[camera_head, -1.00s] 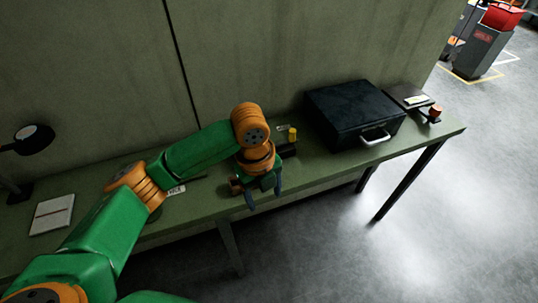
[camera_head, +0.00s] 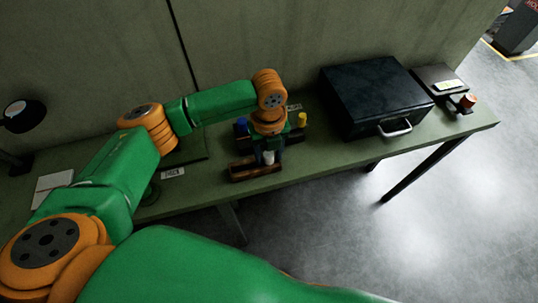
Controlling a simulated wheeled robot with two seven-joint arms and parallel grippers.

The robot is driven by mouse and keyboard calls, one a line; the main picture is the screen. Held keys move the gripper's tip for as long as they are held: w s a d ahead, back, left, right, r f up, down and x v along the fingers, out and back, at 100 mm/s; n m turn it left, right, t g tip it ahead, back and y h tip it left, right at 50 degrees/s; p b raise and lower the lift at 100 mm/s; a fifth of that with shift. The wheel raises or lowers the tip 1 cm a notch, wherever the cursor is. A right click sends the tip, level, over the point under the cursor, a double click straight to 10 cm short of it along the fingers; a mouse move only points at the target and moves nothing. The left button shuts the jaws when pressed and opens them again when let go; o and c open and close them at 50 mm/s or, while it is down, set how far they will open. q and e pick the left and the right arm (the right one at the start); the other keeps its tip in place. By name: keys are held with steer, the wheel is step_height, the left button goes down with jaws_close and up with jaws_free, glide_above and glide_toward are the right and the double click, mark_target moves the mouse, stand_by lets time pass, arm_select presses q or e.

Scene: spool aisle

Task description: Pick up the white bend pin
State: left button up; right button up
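A small white pin (camera_head: 268,157) stands upright at the brown wooden tray (camera_head: 240,175) near the table's front edge. My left gripper (camera_head: 268,151) reaches down from above, with its dark fingers right at the white pin. The fingers are small and partly hidden by the wrist, so I cannot tell whether they are open or shut, or whether they touch the pin. My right gripper is out of view.
A blue piece (camera_head: 242,124) and a yellow piece (camera_head: 302,119) stand at a dark rack behind the gripper. A black case (camera_head: 375,95) lies to the right on the green table (camera_head: 330,160). A lamp (camera_head: 22,117) stands at the far left.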

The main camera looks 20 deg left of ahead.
arm_select(q)
steer(key=shift+s+r, duration=0.1)
steer(key=shift+s, duration=0.1)
jaws_close()
steer(key=shift+w, duration=0.1)
